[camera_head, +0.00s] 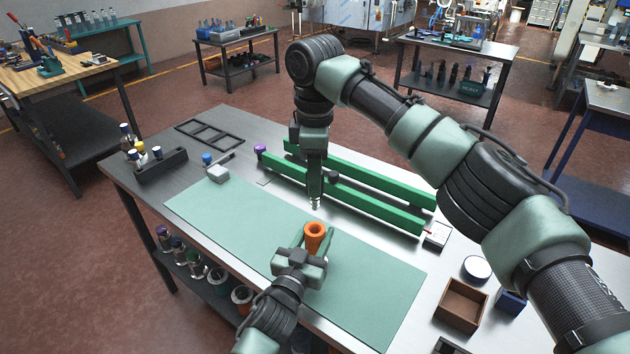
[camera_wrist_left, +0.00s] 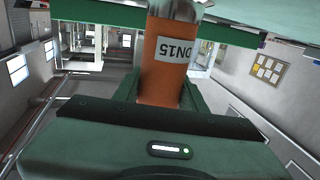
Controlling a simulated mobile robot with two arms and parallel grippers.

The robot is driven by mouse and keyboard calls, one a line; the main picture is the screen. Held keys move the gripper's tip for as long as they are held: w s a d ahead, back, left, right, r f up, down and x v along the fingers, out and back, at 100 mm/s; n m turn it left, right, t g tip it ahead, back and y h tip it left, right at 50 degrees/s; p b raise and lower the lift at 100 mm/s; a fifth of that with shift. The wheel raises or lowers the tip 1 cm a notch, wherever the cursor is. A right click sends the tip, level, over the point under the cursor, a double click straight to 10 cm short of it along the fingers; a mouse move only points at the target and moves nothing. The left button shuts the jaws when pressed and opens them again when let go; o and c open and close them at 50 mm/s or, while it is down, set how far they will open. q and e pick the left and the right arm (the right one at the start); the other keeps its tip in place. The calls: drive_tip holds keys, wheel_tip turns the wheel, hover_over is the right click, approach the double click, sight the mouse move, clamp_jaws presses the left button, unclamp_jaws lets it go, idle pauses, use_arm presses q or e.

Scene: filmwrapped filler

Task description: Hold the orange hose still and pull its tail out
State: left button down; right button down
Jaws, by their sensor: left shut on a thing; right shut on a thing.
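The orange hose (camera_head: 314,236) stands upright above the green mat, its round open end facing up. My left gripper (camera_head: 315,246) is shut on it from the front, one finger on each side. In the left wrist view the hose (camera_wrist_left: 163,75) has a white label reading DN15, upside down, and a shiny metallic-looking piece (camera_wrist_left: 180,10) at the picture's top edge. My right gripper (camera_head: 315,200) points down just above the hose opening. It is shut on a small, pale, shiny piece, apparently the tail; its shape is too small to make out.
The green mat (camera_head: 370,290) covers the table's front. Two green rails (camera_head: 370,203) lie behind the hose.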

use_arm(q)
drive_tip(key=shift+f, duration=0.25)
use_arm(e)
drive_tip(key=shift+r, duration=0.1)
use_arm(q)
drive_tip(key=c, duration=0.7)
unclamp_jaws()
drive_tip(key=shift+r, duration=0.15)
drive_tip(key=shift+s, duration=0.1)
